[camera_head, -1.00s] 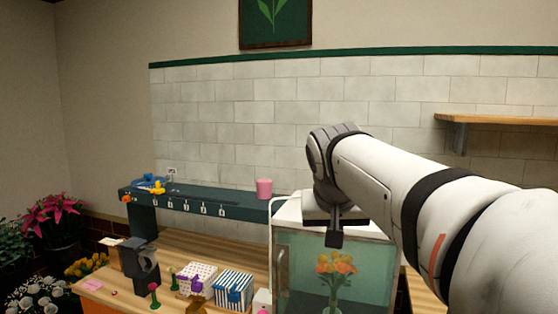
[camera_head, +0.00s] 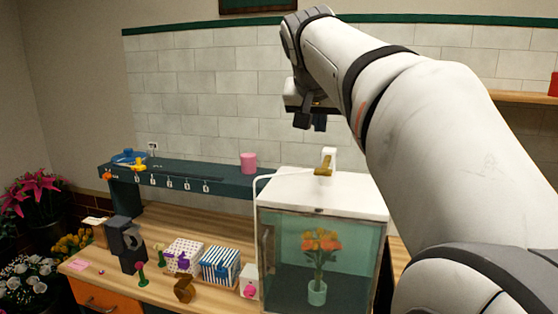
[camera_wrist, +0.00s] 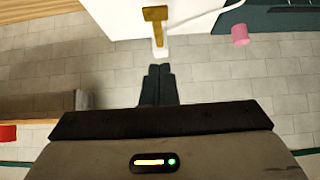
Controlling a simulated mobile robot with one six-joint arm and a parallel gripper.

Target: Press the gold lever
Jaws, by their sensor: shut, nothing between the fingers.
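The gold lever (camera_head: 324,166) sticks out from a small white post (camera_head: 329,153) on top of a white-framed glass cabinet (camera_head: 345,193). In the wrist view the gold lever (camera_wrist: 155,15) shows at the top centre, beyond my fingertips. My gripper (camera_head: 310,123) is above and a little left of the lever in the head view, apart from it. In the wrist view my gripper (camera_wrist: 159,70) has its dark fingers together, with nothing between them.
Inside the cabinet, orange flowers (camera_head: 321,242) stand in a vase. A green shelf (camera_head: 220,184) bears a pink cup (camera_head: 248,162). Striped (camera_head: 220,268) and dotted boxes (camera_head: 183,256) stand on the wooden counter (camera_head: 200,226). A wall shelf (camera_head: 510,98) is at right.

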